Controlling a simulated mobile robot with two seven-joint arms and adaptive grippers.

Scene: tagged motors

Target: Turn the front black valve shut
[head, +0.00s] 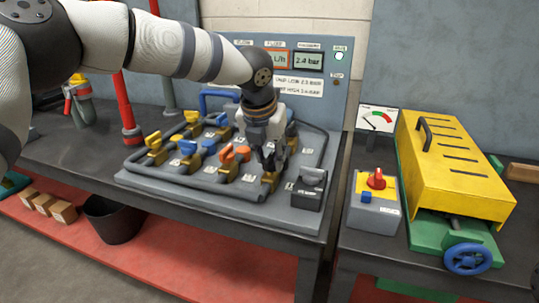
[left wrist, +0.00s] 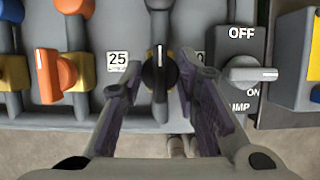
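The front black valve (left wrist: 160,75) is in the middle of the left wrist view, a black handle on a brass body. Its handle runs in line with the grey pipe, with a white mark at its upper end. A label reading 25 (left wrist: 117,61) is to its left. In the head view only its brass body (head: 269,181) shows; the handle is hidden behind my gripper. My left gripper (head: 268,168) is open and points down over the valve. In the left wrist view its fingers (left wrist: 158,88) stand on either side of the handle, apart from it. My right gripper is not in view.
A pump switch (left wrist: 250,74) marked OFF and ON stands close to the right finger. An orange valve (left wrist: 50,75) is to the left. Blue and yellow valves fill the board's left side. A red-knob box (head: 374,203) and a yellow machine (head: 455,165) stand on the right bench.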

